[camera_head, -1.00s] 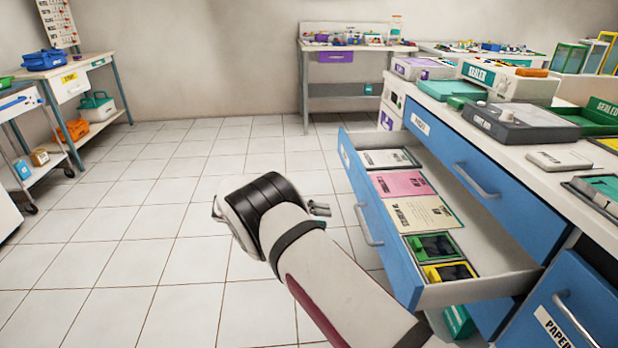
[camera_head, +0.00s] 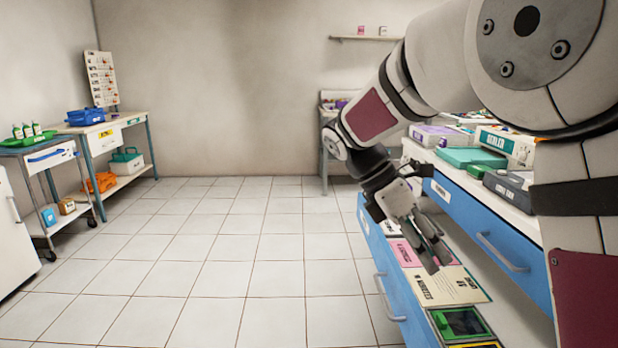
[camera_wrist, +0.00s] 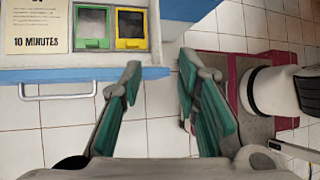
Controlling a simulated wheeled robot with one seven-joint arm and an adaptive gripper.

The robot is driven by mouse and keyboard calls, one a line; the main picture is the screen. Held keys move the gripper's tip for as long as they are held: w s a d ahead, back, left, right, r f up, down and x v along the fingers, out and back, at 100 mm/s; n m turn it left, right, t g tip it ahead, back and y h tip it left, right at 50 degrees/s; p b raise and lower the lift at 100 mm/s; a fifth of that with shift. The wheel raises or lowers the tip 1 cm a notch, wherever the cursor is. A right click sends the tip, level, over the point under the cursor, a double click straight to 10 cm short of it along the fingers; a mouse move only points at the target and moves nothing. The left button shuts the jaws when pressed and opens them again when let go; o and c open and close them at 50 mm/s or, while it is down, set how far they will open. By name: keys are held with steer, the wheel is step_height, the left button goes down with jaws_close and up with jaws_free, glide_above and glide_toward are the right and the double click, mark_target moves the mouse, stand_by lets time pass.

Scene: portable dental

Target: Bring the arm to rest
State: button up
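My arm reaches in from the right of the head view and bends down toward the open blue drawer (camera_head: 380,283). My gripper (camera_head: 437,262) hangs over the drawer in that view, in front of a pink card and a cream card (camera_head: 445,287). In the wrist view my gripper (camera_wrist: 158,85) has its two fingers wide apart with nothing between them. Pale floor and part of the drawer front (camera_wrist: 90,76) show beyond the fingers. The height of the gripper above the drawer is hard to tell.
The drawer also holds a green-framed box (camera_head: 462,322) and a yellow-framed box (camera_wrist: 131,28). The counter with a teal case (camera_head: 470,157) stands at right, partly hidden by my arm. A trolley (camera_head: 40,150) and a bench (camera_head: 125,122) stand at left. The tiled floor between is clear.

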steer(key=s+d+r+m+t+y, duration=0.1)
steer(key=s+r+m+y, duration=0.1)
steer(key=s+m, duration=0.5)
steer(key=s+d+r+m+y, duration=0.1)
steer(key=s+r+m+y, duration=0.15)
steer(key=s, duration=0.85)
steer(key=s+a+f+m+t+y, duration=0.1)
steer(key=s+a+f+m, duration=0.15)
steer(key=s+m, duration=0.35)
steer(key=s+a+f+m+t+y, duration=0.1)
steer(key=s+f+m+y, duration=0.2)
steer(key=s, duration=0.5)
step_height(320, 180, up, 27)
steer(key=t+h+p, duration=0.1)
steer(key=t+p, duration=0.3)
steer(key=p, duration=2.1)
steer(key=shift+w+d, duration=0.3)
steer(key=shift+d, duration=0.15)
steer(key=shift+f, duration=0.1)
